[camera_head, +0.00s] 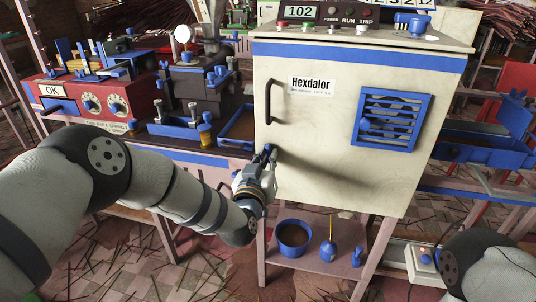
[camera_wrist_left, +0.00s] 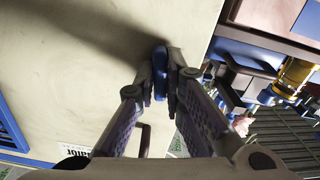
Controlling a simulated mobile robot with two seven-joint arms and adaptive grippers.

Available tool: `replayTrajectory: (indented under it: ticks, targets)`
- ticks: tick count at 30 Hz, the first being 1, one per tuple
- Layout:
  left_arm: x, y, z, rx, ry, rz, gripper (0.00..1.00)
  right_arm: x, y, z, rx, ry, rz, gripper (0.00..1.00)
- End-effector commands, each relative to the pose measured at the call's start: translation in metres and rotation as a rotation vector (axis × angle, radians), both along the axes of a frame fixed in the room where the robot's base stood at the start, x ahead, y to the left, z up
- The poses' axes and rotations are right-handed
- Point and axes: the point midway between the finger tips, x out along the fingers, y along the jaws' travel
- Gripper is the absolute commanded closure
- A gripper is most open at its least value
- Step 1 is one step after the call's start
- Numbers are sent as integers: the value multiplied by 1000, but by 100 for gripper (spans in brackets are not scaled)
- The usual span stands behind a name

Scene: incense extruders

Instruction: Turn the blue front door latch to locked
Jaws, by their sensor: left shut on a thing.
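The cream cabinet door (camera_head: 330,165), labelled Hexdalor, is closed. Its small blue latch (camera_head: 267,148) sits low on the left edge, below the black handle (camera_head: 271,102). My left gripper (camera_head: 262,158) is at the latch and partly covers it. In the left wrist view, the blue latch (camera_wrist_left: 160,72) is between the two fingers of my left gripper (camera_wrist_left: 163,80), which is shut on it. The fingers hide part of the latch, so I cannot tell its exact turn. My right gripper is not in view.
A blue vent grille (camera_head: 391,118) is on the door's right half. Below, a shelf (camera_head: 318,262) holds a blue pot (camera_head: 293,237) and small blue items. A red control box (camera_head: 95,98) and a machine with blue trays (camera_head: 175,127) stand to the left.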

Motion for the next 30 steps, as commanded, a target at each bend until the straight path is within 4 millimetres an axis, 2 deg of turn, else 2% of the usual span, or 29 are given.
replayTrajectory:
  ticks: [15, 30]
  targets:
    - [0, 0, 1, 409, -77, -1, 100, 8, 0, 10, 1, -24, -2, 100]
    - [0, 0, 0, 558, -102, 0, 100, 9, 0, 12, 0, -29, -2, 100]
